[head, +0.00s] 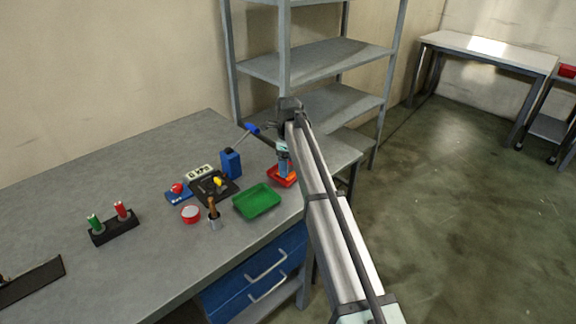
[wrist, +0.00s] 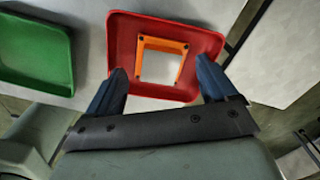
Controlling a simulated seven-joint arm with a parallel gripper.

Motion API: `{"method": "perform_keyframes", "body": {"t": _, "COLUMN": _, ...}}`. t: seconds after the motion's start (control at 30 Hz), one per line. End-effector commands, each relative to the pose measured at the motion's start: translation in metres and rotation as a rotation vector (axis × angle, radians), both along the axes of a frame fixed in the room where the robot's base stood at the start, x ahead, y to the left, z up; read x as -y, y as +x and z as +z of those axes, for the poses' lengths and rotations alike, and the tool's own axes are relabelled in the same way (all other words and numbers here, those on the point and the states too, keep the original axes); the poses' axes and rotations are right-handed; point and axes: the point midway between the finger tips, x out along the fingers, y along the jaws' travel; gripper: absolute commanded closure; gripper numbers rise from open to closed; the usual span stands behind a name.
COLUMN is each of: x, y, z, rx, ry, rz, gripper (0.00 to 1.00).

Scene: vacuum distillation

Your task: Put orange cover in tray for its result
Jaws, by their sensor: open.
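The orange cover (wrist: 182,62) is a square frame with an open middle and dark dots at its corners. It lies inside the red tray (wrist: 121,45) in the wrist view. In the head view the red tray (head: 291,182) is partly hidden behind my gripper. My gripper (wrist: 162,82) is open, with its two blue fingers spread on either side of the tray's near part and nothing between them. In the head view my gripper (head: 284,168) points down over the red tray. A green tray (head: 257,202) is to the left of the red one and looks empty; it also shows in the wrist view (wrist: 36,55).
A blue box (head: 231,164) with a blue-tipped tool, a black fixture (head: 214,188), a red-and-white round container (head: 190,214) and a brush in a cup (head: 214,218) stand left of the trays. A shelf rack (head: 315,62) rises behind. The table's left-rear area is clear.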

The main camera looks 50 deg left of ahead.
Motion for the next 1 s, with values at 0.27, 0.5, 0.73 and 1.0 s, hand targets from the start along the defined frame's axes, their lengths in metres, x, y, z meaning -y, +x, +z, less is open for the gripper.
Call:
{"method": "perform_keyframes", "body": {"t": 0.27, "x": -0.001, "y": 0.001, "z": 0.050, "rx": 0.000, "ry": 0.001, "rz": 0.000, "gripper": 0.14}}
{"method": "perform_keyframes", "body": {"t": 0.5, "x": -0.001, "y": 0.000, "z": 0.090, "rx": 0.000, "ry": 0.001, "rz": 0.000, "gripper": 0.14}}
{"method": "perform_keyframes", "body": {"t": 0.73, "x": 0.000, "y": 0.000, "z": 0.108, "rx": 0.000, "ry": 0.000, "rz": 0.000, "gripper": 0.14}}
{"method": "perform_keyframes", "body": {"t": 1.0, "x": 0.000, "y": 0.000, "z": 0.111, "rx": 0.000, "ry": 0.000, "rz": 0.000, "gripper": 0.14}}
